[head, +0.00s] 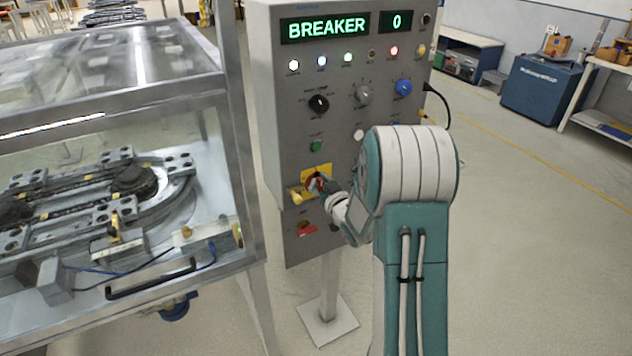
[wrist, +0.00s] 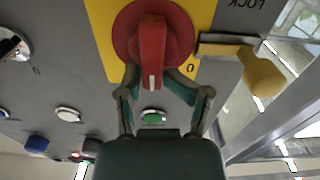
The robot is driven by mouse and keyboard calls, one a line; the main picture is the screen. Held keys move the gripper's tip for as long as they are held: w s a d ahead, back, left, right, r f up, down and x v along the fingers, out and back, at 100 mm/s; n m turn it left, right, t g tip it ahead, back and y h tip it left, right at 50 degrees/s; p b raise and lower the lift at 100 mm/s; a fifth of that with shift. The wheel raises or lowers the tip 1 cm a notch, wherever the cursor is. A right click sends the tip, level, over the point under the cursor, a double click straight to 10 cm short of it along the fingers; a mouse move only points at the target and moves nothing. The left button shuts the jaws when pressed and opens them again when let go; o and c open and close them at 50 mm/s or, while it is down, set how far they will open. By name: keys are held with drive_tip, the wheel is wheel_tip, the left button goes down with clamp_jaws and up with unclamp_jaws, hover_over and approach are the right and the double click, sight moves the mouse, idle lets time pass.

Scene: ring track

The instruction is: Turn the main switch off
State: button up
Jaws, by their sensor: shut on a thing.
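The main switch is a red rotary knob (wrist: 152,45) on a yellow plate (wrist: 108,35). In the head view the yellow plate (head: 313,170) sits low on the grey control panel, with the red knob mostly behind my gripper (head: 322,184). In the wrist view my gripper (wrist: 156,78) is shut on the knob, one finger on each side of its handle. The knob's white mark points down in that view, and a "0" is printed to its right. A yellow lock piece (wrist: 262,75) sticks out beside the plate, near an upside-down "LOCK" label.
The grey panel (head: 268,100) has lamps and knobs, and its display (head: 325,26) reads "BREAKER 0". A green button (wrist: 153,117) shows near my fingers. A glass-walled cabinet (head: 245,160) stands close on the left. Open floor lies to the right.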

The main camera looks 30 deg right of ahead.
drive_tip(key=shift+d+f, duration=0.15)
drive_tip(key=shift+d, duration=0.15)
clamp_jaws()
idle(0.8)
drive_tip(key=o, duration=0.8)
unclamp_jaws()
drive_tip(key=shift+d, duration=0.1)
drive_tip(key=shift+d+f, duration=0.1)
drive_tip(key=shift+d, duration=0.05)
drive_tip(key=shift+w+a, duration=0.1)
drive_tip(key=shift+a, duration=0.3)
drive_tip(key=shift+s+d, duration=0.15)
drive_tip(key=shift+s, duration=3)
drive_tip(key=shift+s+d, duration=0.1)
drive_tip(key=shift+s, duration=3)
